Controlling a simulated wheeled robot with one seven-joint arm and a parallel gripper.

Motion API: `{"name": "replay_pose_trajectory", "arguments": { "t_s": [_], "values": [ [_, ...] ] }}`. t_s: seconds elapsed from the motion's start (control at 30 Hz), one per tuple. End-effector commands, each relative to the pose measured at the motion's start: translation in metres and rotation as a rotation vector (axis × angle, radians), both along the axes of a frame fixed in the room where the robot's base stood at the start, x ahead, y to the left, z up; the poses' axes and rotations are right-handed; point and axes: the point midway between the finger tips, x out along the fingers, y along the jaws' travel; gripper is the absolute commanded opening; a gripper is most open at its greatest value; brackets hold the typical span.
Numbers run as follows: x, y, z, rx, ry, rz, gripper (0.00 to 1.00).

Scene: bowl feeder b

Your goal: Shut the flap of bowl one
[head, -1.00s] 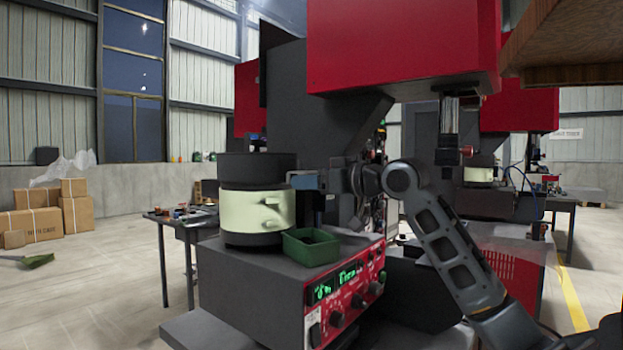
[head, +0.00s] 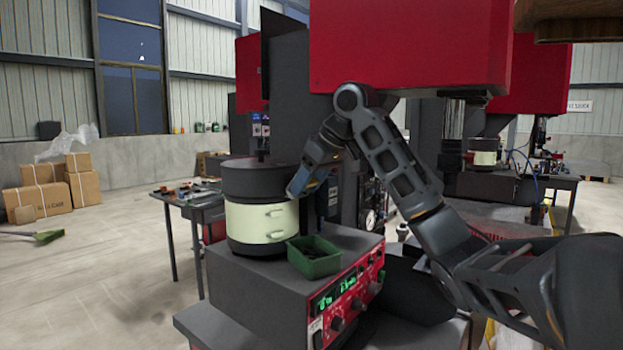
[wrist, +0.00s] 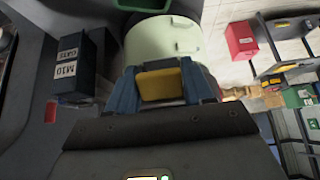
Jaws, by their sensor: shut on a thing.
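The near bowl feeder (head: 262,222), a dark drum with a pale green band and small tabs, stands on a grey control box in the head view. Its green band also shows at the top of the wrist view (wrist: 150,42). My gripper (head: 293,190) is at the right side of the bowl, close to its dark upper rim. In the wrist view, the blue fingers of my gripper (wrist: 160,75) are shut on a yellow piece (wrist: 162,84) in front of the bowl. I cannot tell whether this piece is the flap. No bowl number is readable.
A green tray (head: 314,262) sits on the control box (head: 260,285) beside the bowl. A large red machine housing (head: 410,45) hangs above my arm. A dark labelled box (wrist: 75,65) is left of my gripper in the wrist view.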

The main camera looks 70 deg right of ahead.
Motion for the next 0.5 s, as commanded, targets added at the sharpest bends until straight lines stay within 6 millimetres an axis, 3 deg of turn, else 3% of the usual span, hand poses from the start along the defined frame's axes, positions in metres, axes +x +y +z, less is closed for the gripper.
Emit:
{"name": "replay_pose_trajectory", "arguments": {
  "t_s": [0.5],
  "values": [
    [0.018, -0.006, 0.009, 0.101, 0.443, -0.006, 0.21]
  ]
}}
